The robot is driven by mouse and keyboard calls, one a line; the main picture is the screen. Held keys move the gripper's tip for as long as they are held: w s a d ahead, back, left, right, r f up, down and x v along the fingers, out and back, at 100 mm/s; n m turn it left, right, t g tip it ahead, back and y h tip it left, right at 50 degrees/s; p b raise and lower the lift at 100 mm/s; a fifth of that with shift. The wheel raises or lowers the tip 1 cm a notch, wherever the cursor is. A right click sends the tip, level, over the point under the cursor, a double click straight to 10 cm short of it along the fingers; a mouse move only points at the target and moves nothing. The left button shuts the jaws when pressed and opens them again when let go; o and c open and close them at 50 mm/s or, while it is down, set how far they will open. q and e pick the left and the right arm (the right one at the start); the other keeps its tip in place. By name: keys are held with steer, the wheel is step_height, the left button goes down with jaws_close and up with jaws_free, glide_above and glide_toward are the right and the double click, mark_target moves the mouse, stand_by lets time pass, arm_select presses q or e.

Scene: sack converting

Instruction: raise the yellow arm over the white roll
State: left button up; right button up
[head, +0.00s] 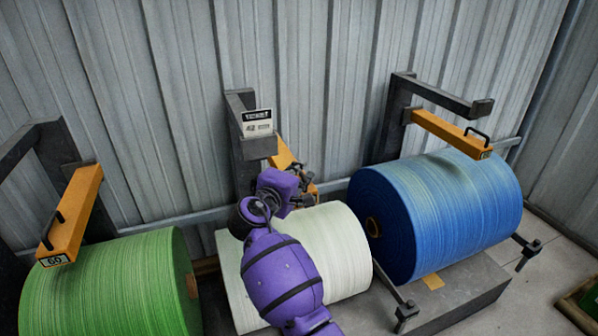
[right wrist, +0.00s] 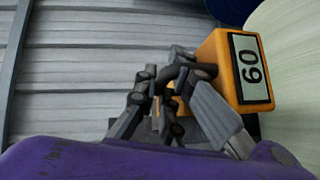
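The white roll (head: 340,250) lies in the middle of the head view, partly hidden by my purple right arm. Its yellow arm (head: 283,157) slopes down from a dark post behind my wrist; much of it is hidden. In the right wrist view the yellow arm (right wrist: 222,60) shows its end label, 60 turned sideways, beside the pale roll (right wrist: 290,70). My right gripper (head: 304,186) is at this arm's dark handle (right wrist: 180,75). In the right wrist view the fingers (right wrist: 170,90) stand around or against the handle; their grip on it is unclear. My left gripper is out of view.
A green roll (head: 120,280) with its own yellow arm (head: 75,215) lies at left. A blue roll (head: 440,210) with a yellow arm (head: 450,132) lies at right. A dark post (head: 240,150) carries a sign (head: 257,122). A corrugated wall (head: 320,90) closes the back.

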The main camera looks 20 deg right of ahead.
steer(key=shift+o, duration=0.9)
steer(key=shift+w+r, duration=0.1)
steer(key=shift+r, duration=0.5)
steer(key=shift+f, duration=0.1)
steer(key=shift+f, duration=0.1)
steer(key=shift+a, duration=0.1)
steer(key=shift+s+a, duration=0.25)
steer(key=shift+s, duration=0.15)
steer(key=v, duration=1.1)
steer(key=shift+s, duration=0.1)
